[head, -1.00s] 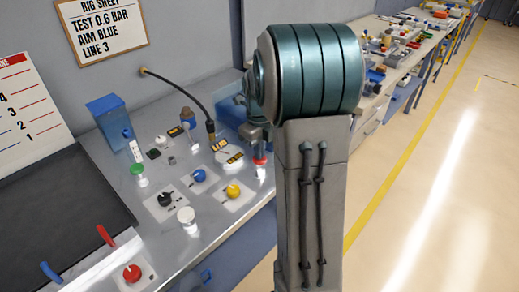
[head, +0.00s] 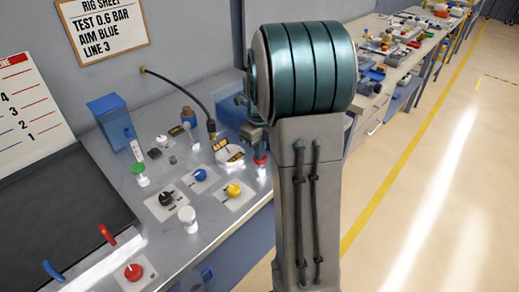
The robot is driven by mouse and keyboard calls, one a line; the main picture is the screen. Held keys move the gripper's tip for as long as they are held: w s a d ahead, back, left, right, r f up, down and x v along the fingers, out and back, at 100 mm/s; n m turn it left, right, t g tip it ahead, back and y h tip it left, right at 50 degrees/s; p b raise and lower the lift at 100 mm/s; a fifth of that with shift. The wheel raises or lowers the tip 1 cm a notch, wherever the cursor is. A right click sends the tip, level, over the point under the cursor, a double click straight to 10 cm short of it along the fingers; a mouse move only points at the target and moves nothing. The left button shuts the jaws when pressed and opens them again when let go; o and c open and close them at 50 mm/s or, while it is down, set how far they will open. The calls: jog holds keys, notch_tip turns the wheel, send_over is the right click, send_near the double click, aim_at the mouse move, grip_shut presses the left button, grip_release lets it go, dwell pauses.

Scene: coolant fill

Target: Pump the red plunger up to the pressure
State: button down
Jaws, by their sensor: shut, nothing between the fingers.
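A small red-topped part (head: 261,160), which looks like the red plunger, stands near the bench's front edge, just left of my arm. My gripper (head: 259,146) is shut and empty, pointing down just above this red top. My arm hides much of the gripper, and I cannot tell whether it touches the red top.
A rig sheet (head: 103,25) on the wall reads "TEST 0.6 BAR, AIM BLUE, LINE 3". Blue (head: 200,175), yellow (head: 233,190), black (head: 165,198) and red (head: 133,272) knobs sit on the bench. A black hose (head: 185,90) arches behind. Open floor lies right.

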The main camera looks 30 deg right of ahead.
notch_tip(320, 180, up, 12)
jog(key=shift+f, duration=0.2)
dwell(1.8)
jog(key=s+a+f+n+t, duration=0.1)
jog(key=s+a+n, duration=0.6)
jog(key=n, duration=0.9)
jog(key=s+a+f+n+t, duration=0.2)
jog(key=s+a+n, duration=0.5)
jog(key=s+n, duration=0.5)
jog(key=f+n, duration=0.1)
jog(key=n, duration=0.3)
jog(key=shift+s+f, duration=0.15)
